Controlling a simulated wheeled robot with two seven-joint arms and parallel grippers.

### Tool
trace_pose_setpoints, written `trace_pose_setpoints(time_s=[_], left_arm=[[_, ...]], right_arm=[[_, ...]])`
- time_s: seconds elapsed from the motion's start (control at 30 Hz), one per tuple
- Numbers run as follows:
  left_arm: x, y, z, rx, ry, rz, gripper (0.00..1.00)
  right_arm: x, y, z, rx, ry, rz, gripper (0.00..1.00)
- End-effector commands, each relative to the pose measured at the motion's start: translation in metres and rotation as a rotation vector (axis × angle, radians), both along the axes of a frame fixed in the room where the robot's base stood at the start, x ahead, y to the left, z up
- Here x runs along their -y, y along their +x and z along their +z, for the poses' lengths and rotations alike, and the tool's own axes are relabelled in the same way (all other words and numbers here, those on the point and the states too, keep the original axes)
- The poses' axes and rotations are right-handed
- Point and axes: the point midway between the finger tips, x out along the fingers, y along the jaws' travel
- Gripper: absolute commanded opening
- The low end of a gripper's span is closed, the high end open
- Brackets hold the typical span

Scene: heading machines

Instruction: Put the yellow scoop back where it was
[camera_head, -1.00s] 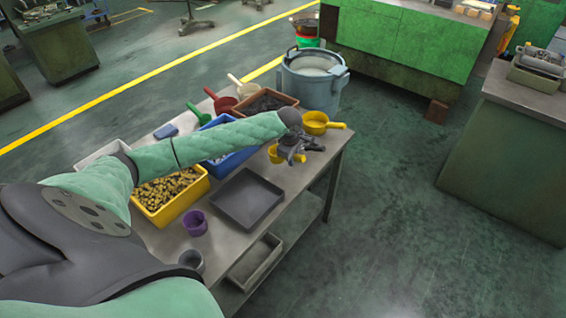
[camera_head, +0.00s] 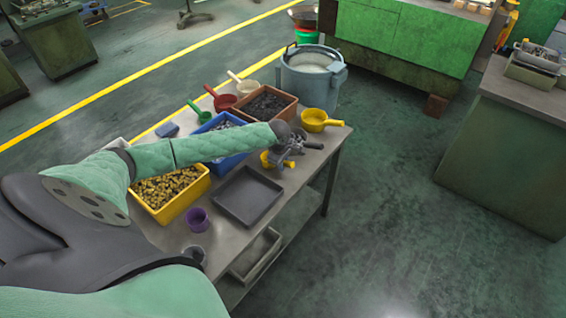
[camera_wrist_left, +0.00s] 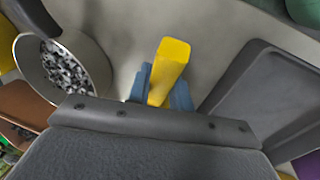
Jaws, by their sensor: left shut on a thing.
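My left gripper (camera_head: 282,153) is over the table, just beyond the black tray. It is shut on the handle of a yellow scoop (camera_head: 267,160). In the left wrist view, the yellow handle (camera_wrist_left: 170,65) stands between the blue fingertips, and the scoop's bowl is hidden behind the gripper body. In the head view the bowl shows just left of the gripper, low over the table; I cannot tell whether it touches. A second yellow scoop (camera_head: 314,120) lies near the far right table corner. My right gripper is not in view.
A grey scoop holding metal parts (camera_wrist_left: 62,70) is close beside the gripper. The black tray (camera_head: 247,197), brown bin (camera_head: 291,109), blue bin (camera_head: 245,153) and yellow bin (camera_head: 176,207) stand around it. A purple cup (camera_head: 197,220) is nearer. The floor right of the table is clear.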

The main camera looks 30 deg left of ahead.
Motion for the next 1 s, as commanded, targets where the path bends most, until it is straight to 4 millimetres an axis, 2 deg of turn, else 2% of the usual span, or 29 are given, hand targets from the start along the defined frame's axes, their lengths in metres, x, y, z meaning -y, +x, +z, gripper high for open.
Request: trace_pose_setpoints(time_s=[0.17, 0.2, 0.3, 0.6, 0.73, 0.8, 0.9, 1.0], left_arm=[[0.000, 0.000, -0.002, 0.000, -0.001, 0.000, 0.00], [0.000, 0.000, -0.002, 0.000, -0.001, 0.000, 0.27], [0.000, 0.000, -0.002, 0.000, 0.000, 0.000, 0.43], [0.000, 0.000, -0.001, 0.000, 0.000, 0.000, 0.43], [-0.001, -0.001, 0.007, 0.000, 0.000, 0.001, 0.43], [0.000, -0.003, 0.016, 0.002, -0.001, 0.001, 0.43], [0.000, -0.006, 0.033, 0.002, 0.000, 0.000, 0.43], [0.000, -0.010, 0.053, 0.003, 0.000, -0.001, 0.43]], right_arm=[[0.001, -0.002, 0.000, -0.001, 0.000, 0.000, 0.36], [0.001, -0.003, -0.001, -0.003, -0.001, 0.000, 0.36], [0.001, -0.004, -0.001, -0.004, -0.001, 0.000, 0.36], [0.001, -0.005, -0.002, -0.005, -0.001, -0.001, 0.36], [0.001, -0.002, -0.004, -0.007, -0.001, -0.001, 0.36], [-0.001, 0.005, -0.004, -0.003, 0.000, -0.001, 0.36], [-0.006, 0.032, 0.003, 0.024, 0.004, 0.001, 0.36], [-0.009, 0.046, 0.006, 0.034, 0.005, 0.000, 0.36]])
